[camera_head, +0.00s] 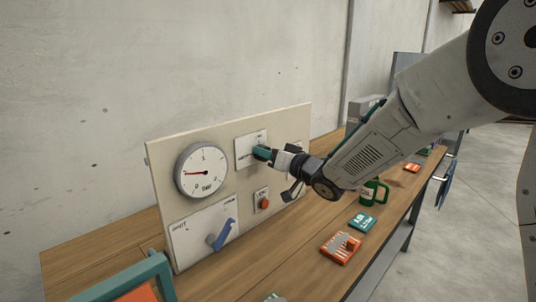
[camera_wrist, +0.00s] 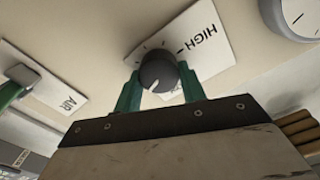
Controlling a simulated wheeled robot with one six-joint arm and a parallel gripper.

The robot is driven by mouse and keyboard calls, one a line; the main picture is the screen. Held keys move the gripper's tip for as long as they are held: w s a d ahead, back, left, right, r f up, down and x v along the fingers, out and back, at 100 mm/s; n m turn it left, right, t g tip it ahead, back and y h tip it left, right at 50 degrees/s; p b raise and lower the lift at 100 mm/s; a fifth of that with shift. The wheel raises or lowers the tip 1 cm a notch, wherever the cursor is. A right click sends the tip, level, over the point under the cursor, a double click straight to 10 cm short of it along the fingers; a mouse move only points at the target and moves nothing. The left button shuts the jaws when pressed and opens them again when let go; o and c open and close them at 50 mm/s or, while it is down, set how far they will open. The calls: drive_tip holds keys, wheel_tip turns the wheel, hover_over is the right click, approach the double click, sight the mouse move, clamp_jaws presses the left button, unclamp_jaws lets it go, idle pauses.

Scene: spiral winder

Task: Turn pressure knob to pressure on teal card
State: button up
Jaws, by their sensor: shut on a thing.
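A beige panel (camera_head: 165,170) stands on the bench. The pressure knob (camera_wrist: 158,70), round and dark grey with a pale mark, sits on a white plate (camera_wrist: 205,45) reading HIGH in the wrist view. My gripper (camera_wrist: 160,84) has its green fingers on either side of the knob, shut on it. In the head view, my gripper (camera_head: 265,153) hides the knob at the panel's upper plate (camera_head: 249,143). The round gauge (camera_head: 201,170), marked bar, has a red needle pointing left; its reading is unclear. The teal card (camera_head: 362,222) lies on the bench, its white text too small to read.
A blue lever (camera_head: 222,236) and a red button (camera_head: 262,199) stick out from the panel below the knob. A teal-framed thing (camera_head: 130,282) is at front left.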

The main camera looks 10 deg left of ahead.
idle(0.5)
drive_tip(key=o, duration=1)
drive_tip(key=shift+c, duration=0.2)
drive_tip(key=shift+d, duration=0.1)
drive_tip(key=v, duration=0.7)
drive_tip(key=shift+s+d, duration=0.25)
drive_tip(key=shift+s, duration=0.05)
